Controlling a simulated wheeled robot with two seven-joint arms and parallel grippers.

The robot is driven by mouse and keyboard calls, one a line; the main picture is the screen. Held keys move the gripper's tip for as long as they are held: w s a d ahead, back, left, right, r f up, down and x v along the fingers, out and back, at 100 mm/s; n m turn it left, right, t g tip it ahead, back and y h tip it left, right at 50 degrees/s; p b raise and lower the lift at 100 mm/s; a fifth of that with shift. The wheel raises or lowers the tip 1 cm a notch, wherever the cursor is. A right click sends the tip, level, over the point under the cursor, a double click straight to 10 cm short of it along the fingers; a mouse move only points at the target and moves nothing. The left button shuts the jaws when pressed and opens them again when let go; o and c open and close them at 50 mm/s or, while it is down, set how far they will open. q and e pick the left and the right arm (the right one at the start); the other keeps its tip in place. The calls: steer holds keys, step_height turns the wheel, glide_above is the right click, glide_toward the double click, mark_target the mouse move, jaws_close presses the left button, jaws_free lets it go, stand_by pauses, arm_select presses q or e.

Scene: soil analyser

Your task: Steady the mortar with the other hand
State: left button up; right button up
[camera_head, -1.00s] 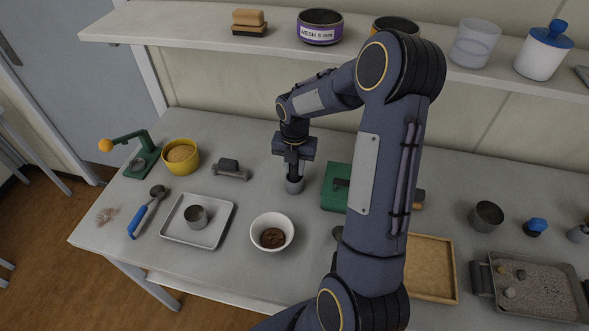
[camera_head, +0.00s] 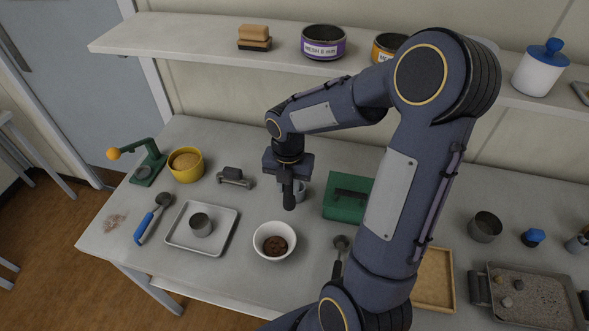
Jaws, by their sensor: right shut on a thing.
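The mortar is a white bowl (camera_head: 262,250) with dark brown soil (camera_head: 275,246) in it, upright on the grey table. My right gripper (camera_head: 288,178) points down behind the mortar and slightly to its right. It is shut on a dark, rounded rod that looks like a pestle (camera_head: 289,198), whose lower end hangs free. The pestle is apart from the mortar. The gripper's fingers are small and partly hidden. My left gripper is out of view, and nothing is touching the mortar.
A metal tray (camera_head: 186,238) with a small cup (camera_head: 201,225) lies left of the mortar. A green box (camera_head: 342,208) stands right, with a dark spoon (camera_head: 339,252) in front. The table directly before the mortar is clear.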

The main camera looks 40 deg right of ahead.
steer(key=s+a, duration=0.5)
steer(key=a, duration=0.2)
steer(key=shift+s+b, duration=0.35)
steer(key=shift+a, duration=0.1)
